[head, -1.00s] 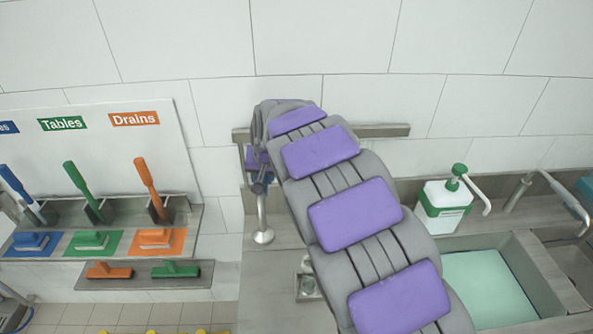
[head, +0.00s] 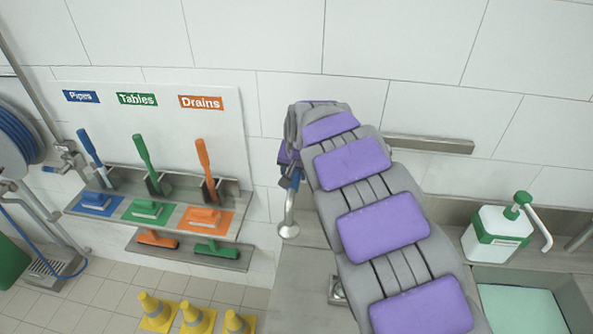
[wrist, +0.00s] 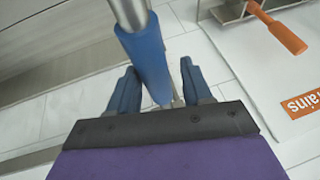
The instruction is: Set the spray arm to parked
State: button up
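The spray arm shows in the wrist view as a silver pipe with a blue sleeve (wrist: 150,62), coming from the top. In the head view a silver pipe with a rounded end (head: 289,213) hangs or stands below my gripper; I take it for the same fixture. My gripper (wrist: 158,68) has two blue fingers, spread apart on either side of the sleeve. The sleeve is near the left finger, with a gap visible at the right finger. In the head view my gripper (head: 294,180) is mostly hidden behind my arm.
A soap bottle (head: 498,236) and a green-bottomed sink (head: 522,309) are on the right. A tool rack (head: 160,205) with coloured brushes is on the left. A hose reel (head: 15,135) is at far left. Yellow cones (head: 197,317) stand on the floor.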

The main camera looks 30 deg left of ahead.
jog(key=shift+o, duration=0.6)
jog(key=shift+a+f, duration=0.15)
jog(key=shift+a, duration=0.05)
jog(key=shift+s+d+r, duration=0.15)
jog(key=shift+d+r, duration=0.15)
jog(key=shift+d, duration=0.05)
jog(key=v, duration=1.6)
jog(key=shift+a+r+b, duration=0.15)
jog(key=shift+r+b, duration=0.15)
jog(key=shift+b, duration=0.1)
jog(key=shift+s, duration=0.1)
